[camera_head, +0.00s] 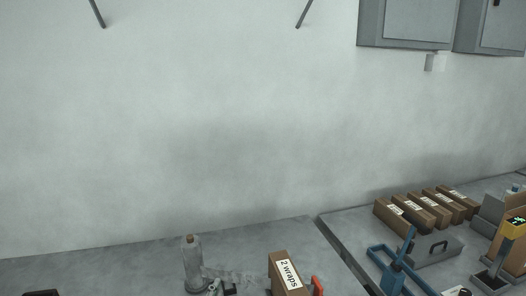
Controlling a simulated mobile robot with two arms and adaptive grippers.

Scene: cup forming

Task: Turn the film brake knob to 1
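An upright roll of clear film (193,263) stands near the front of the left bench, with a small brown piece on its top. Loose film (232,277) trails from it to the right. Small dark and pale parts (214,287) sit at its foot, cut by the bottom edge. I cannot make out a brake knob, a scale or a number 1 on them. Neither of my grippers is in view.
A brown box labelled "2 wraps" (287,274) stands right of the film, beside an orange-red part (317,286). A gap divides the benches.

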